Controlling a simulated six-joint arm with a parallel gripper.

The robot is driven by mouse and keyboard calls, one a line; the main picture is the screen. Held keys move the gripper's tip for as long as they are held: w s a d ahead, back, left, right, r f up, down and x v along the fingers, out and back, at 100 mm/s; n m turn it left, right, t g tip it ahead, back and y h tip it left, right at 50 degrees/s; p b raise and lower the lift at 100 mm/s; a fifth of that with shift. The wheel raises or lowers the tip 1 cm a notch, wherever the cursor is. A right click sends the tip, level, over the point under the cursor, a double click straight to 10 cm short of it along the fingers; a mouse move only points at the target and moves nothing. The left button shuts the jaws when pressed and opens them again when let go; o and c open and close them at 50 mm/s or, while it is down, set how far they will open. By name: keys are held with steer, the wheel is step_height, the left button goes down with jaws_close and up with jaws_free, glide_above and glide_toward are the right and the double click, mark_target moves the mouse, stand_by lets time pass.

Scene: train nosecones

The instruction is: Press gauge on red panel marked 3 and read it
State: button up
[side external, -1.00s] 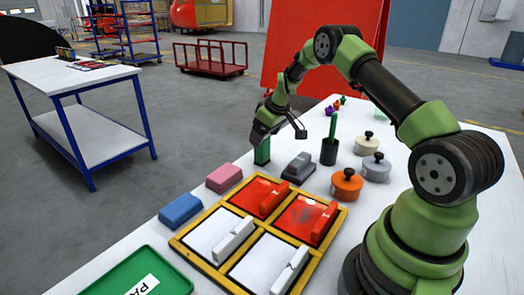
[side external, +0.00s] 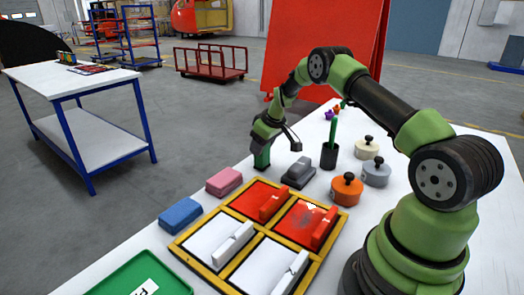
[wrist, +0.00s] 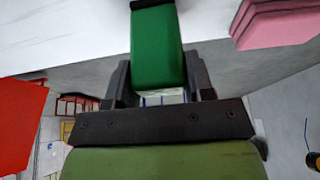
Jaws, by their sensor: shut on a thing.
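My gripper (side external: 265,143) is at the far left edge of the white table, shut on an upright green block (side external: 262,159). The wrist view also shows the green block (wrist: 157,48) between the two fingers (wrist: 161,82). I cannot tell whether its foot touches the table. A yellow frame (side external: 253,233) in front holds two red panels, left (side external: 250,197) and right (side external: 297,221), and two white panels, each with a bar on it. The right red panel carries a small pale mark. I cannot read a 3 on either red panel. No gauge face is readable.
A pink block (side external: 224,182), a blue block (side external: 181,214) and a dark grey block (side external: 298,172) stand around the frame. A black cup (side external: 330,156) with a green stick and an orange knobbed weight (side external: 346,189) are to the right. A green tray (side external: 125,277) is in front.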

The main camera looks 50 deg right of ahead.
steer(key=r, duration=0.9)
steer(key=shift+a+r, duration=0.25)
steer(key=s+a+n+g+y, duration=0.1)
steer(key=s+a+n+y, duration=0.1)
steer(key=s+a+n, duration=0.35)
steer(key=s+a+n+g+y, duration=0.1)
steer(key=s+a+n+y, duration=0.1)
steer(key=a+n, duration=0.5)
steer(key=shift+m, duration=0.25)
steer(key=shift+s+a+f, duration=0.15)
steer(key=shift+a+f, duration=0.05)
steer(key=shift+f, duration=0.95)
steer(key=shift+s+a+f, duration=0.15)
steer(key=shift+a+f, duration=0.05)
steer(key=shift+f, duration=0.9)
steer(key=shift+s+a+f, duration=0.15)
steer(key=shift+a+f, duration=0.05)
steer(key=shift+f, duration=0.95)
steer(key=shift+f, duration=0.55)
step_height(320, 180, up, 7)
